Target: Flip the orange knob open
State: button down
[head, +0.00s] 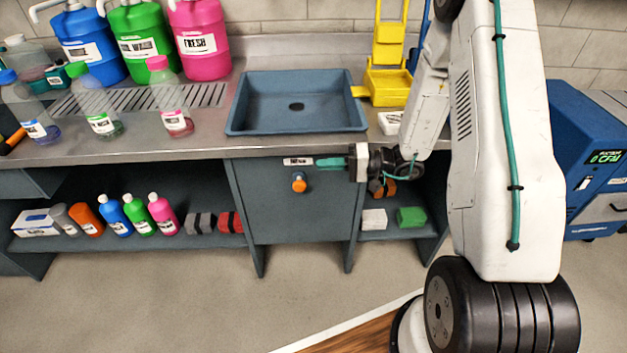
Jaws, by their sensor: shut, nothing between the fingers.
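The orange knob (299,183) is on the grey cabinet front (298,220) below the sink, under a small white label (298,161). It looks round, with a small orange part on top; its exact setting is too small to read. My gripper (322,164) is in front of the cabinet, to the right of the knob and slightly higher. Its green fingers point left and are together, with nothing between them. The fingertips appear apart from the knob; the depth gap is hard to tell.
A blue-grey sink basin (340,128) is set in the steel counter above. Bottles and sponges sit on the lower shelf (150,238). A yellow wringer stand (388,85) is behind my arm. A blue machine (595,150) stands at the right. The floor before the cabinet is clear.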

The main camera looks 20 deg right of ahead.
aim_at(298, 186)
jog(key=w+d+f+m+t+h, duration=0.1)
jog(key=d+f+m+t+h, duration=0.2)
jog(key=f, duration=0.9)
jog(key=d+t, duration=0.2)
jog(key=d, duration=0.1)
jog(key=shift+f+h, duration=0.3)
jog(key=shift+w, duration=0.1)
jog(key=x, duration=1)
jog(key=shift+r, duration=0.15)
jog(key=shift+s+a, duration=0.25)
jog(key=shift+s, duration=0.45)
jog(key=shift+s+a, duration=0.2)
jog(key=shift+s, duration=0.55)
jog(key=shift+s+a, duration=0.25)
jog(key=shift+s, duration=0.45)
jog(key=f+v, duration=0.1)
jog(key=v, duration=0.7)
jog(key=shift+r+t, duration=0.3)
jog(key=shift+r, duration=0.1)
